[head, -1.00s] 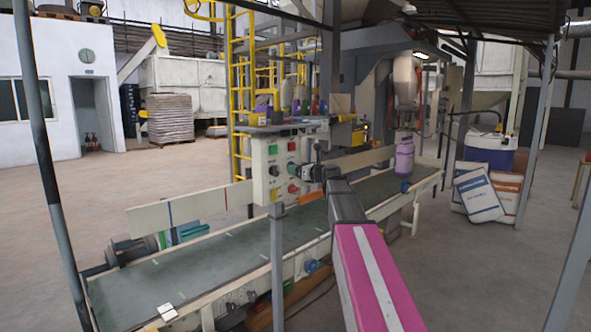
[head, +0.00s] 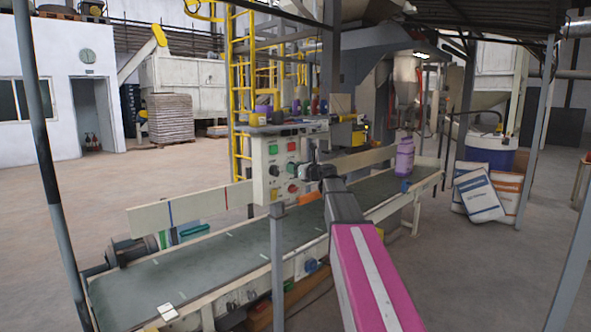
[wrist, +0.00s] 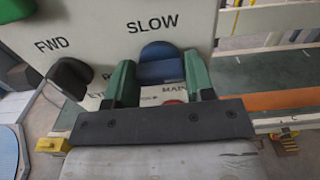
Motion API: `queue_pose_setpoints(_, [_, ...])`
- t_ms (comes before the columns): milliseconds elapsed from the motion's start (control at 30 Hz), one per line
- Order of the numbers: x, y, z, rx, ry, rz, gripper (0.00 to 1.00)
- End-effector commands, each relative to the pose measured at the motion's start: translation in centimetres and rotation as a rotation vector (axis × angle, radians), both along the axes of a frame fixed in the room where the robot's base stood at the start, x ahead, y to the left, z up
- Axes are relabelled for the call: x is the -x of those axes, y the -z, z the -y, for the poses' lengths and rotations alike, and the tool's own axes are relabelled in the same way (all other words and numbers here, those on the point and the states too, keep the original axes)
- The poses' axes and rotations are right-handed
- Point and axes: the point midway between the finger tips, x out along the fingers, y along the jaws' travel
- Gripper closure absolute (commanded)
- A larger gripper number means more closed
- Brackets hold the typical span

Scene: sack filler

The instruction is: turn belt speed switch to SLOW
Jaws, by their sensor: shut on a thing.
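The control panel (head: 262,170) is a pale box on a post beside the belt, with coloured buttons and knobs. In the wrist view, a blue knob (wrist: 160,70) sits on the panel face just below the printed word SLOW (wrist: 153,24). My gripper (wrist: 159,62) has one green finger on each side of this knob and is shut on it.
A black knob (wrist: 71,77) sits to the left, near the label FWD. The green conveyor belt (head: 180,268) runs below the panel, with a purple bottle-like object (head: 404,158) farther along. A grey post (head: 277,265) stands in front. Sacks (head: 480,197) lean at the right.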

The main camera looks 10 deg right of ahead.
Motion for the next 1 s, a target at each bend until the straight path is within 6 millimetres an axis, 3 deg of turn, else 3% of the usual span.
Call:
queue_pose_setpoints(367, [0.01, 0.01, 0.0, 0.175, -0.001, 0.125, 0.75])
queue_pose_setpoints(1000, [0.02, 0.02, -0.01, 0.665, 0.0, 0.481, 0.75])
